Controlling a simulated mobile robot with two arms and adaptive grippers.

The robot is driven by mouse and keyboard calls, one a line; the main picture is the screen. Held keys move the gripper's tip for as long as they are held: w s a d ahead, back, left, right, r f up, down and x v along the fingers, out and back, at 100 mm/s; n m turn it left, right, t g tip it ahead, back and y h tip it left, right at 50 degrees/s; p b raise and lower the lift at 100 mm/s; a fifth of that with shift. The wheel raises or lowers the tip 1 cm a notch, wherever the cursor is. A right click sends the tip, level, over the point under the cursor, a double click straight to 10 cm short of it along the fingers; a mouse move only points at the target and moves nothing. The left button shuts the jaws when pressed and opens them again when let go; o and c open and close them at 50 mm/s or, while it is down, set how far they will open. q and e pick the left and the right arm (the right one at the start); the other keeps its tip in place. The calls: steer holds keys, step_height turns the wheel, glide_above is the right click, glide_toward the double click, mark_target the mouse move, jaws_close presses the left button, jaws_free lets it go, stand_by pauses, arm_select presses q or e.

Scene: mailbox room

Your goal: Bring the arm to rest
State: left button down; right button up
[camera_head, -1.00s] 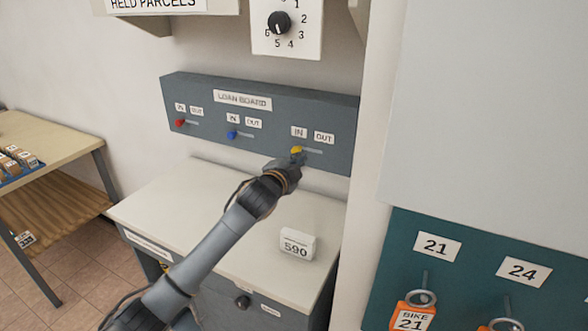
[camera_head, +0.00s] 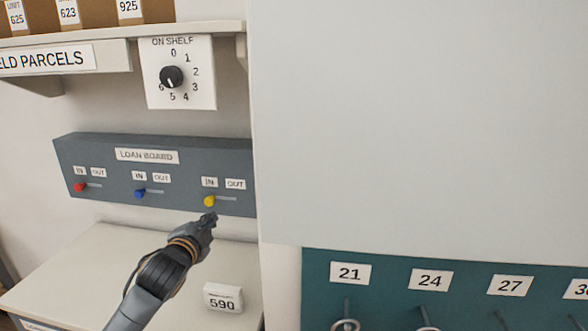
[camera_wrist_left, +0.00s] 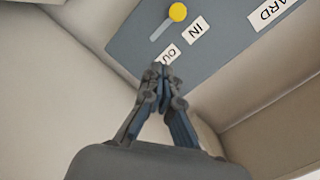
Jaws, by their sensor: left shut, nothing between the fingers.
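My left gripper (camera_head: 208,220) is shut and empty, just below the loan board (camera_head: 100,150) in the head view. Its fingertips are beneath the yellow knob (camera_head: 209,201), which sits at the IN end of its slot. In the left wrist view the shut fingers (camera_wrist_left: 158,70) point up at the board, and the yellow knob (camera_wrist_left: 178,12) shows beyond them, apart from the tips. My right gripper is in neither view.
The red knob (camera_head: 79,187) and blue knob (camera_head: 139,192) also sit at IN. A white 590 block (camera_head: 223,298) stands on the cabinet top (camera_head: 90,265) below. A dial (camera_head: 171,76) is above the board. A teal key board (camera_head: 390,280) is at right.

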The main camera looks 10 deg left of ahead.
arm_select(q)
steer(key=s+d+f+n+g, duration=0.3)
steer(key=s+f, duration=0.7)
steer(key=s+d+f+n+g, duration=0.2)
steer(key=s+d+f+g, duration=0.2)
steer(key=s+f, duration=0.55)
steer(key=s+d+f+n+g, duration=0.1)
steer(key=s+f+n+g, duration=0.25)
steer(key=s, duration=0.75)
steer(key=s+f+n+g, duration=0.2)
steer(key=s+f, duration=0.2)
steer(key=s, duration=0.7)
step_height(320, 180, down, 30)
steer(key=s+g+b, duration=0.2)
steer(key=s, duration=0.1)
steer(key=s+a+f+b, duration=0.1)
steer(key=s+a+f, duration=0.1)
steer(key=s+f, duration=1.3)
steer(key=shift+s+a+f+g, duration=0.2)
steer(key=shift+a+f+g, duration=0.1)
steer(key=shift+g, duration=0.15)
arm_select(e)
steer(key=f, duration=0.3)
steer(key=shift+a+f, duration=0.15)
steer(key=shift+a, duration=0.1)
arm_select(q)
steer(key=shift+m, duration=0.25)
